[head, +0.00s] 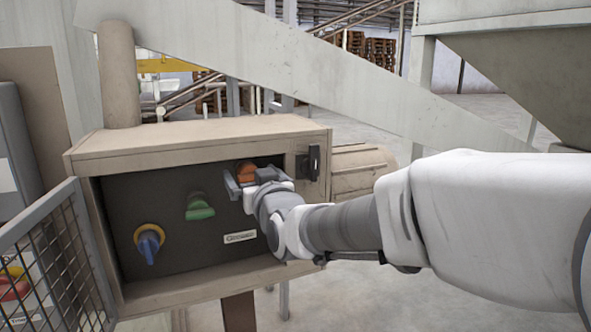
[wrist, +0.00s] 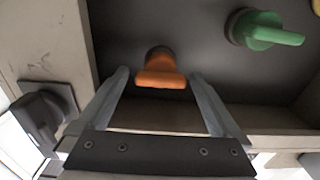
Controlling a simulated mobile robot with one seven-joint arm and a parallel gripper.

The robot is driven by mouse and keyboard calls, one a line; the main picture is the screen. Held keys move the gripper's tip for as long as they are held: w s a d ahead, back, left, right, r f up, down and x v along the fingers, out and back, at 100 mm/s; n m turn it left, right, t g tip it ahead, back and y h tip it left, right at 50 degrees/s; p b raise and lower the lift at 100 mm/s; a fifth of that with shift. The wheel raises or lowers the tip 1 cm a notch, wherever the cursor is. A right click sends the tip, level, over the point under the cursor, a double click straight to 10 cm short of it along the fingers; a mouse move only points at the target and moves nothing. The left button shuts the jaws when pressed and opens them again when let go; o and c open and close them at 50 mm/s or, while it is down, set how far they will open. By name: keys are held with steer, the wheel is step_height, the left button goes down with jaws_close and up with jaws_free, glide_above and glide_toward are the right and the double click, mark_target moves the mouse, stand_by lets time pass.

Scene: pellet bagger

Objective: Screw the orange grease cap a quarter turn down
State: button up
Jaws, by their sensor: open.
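The orange grease cap (head: 246,172) sits at the upper right of the dark panel inside a beige box. In the wrist view the orange cap (wrist: 161,72) has a wide grip bar on a round dark base. My gripper (head: 254,184) is in front of the cap, partly hiding it in the head view. In the wrist view my gripper (wrist: 160,78) is open, with one finger on each side of the cap and a visible gap to both. Whether the fingertips reach past the bar in depth is hard to tell.
A green knob (head: 200,207) and a blue knob with a yellow collar (head: 149,242) are on the same panel. The box frame (head: 200,143) surrounds the panel, with a black latch (head: 310,162) at its right. A mesh door (head: 58,270) stands open at the left.

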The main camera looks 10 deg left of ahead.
steer(key=shift+w+a, duration=0.1)
steer(key=shift+c, duration=0.2)
steer(key=c, duration=1.3)
steer(key=shift+c, duration=0.2)
